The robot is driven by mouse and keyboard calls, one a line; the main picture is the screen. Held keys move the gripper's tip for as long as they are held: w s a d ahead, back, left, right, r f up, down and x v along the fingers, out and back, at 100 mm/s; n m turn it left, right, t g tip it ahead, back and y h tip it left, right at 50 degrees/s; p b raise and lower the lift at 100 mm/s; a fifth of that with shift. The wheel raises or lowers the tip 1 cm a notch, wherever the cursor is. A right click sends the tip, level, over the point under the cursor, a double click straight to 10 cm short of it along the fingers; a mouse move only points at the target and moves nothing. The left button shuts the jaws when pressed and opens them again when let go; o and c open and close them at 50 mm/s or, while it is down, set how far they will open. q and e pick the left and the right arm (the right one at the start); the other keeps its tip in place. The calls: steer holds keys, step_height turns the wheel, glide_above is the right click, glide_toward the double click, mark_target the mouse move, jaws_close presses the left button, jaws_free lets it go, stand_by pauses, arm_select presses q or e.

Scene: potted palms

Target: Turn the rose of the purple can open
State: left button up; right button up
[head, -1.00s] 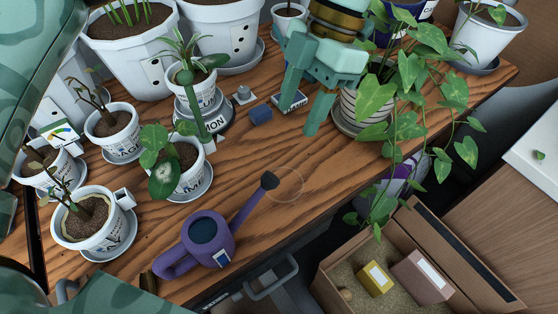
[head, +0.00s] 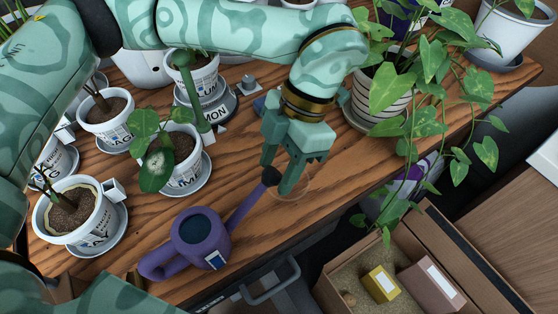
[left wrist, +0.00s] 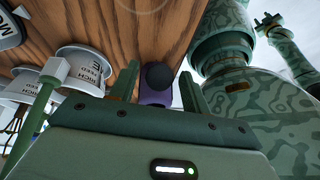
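The purple can (head: 203,240) stands near the table's front edge, its spout rising to the right. Its dark round rose (head: 271,176) tips the spout; in the left wrist view the rose (left wrist: 157,76) shows between my fingers. My left gripper (head: 281,178) is open and points down at the rose, one finger on each side of it. I cannot tell whether either finger touches the rose. In the left wrist view a small teal forked part (left wrist: 268,22), perhaps my right gripper, shows at top right, too small to read.
A trailing plant in a striped pot (head: 385,112) stands at the right. Below the table edge is an open box (head: 440,250) with a yellow block and a pinkish block. Bare wood lies right of the spout.

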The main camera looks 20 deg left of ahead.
arm_select(q)
steer(key=c, duration=0.7)
steer(key=shift+c, duration=0.2)
arm_select(e)
steer(key=shift+s+a+r, duration=0.1)
steer(key=shift+s+a, duration=0.1)
steer(key=shift+a, duration=0.05)
steer(key=shift+a, duration=0.1)
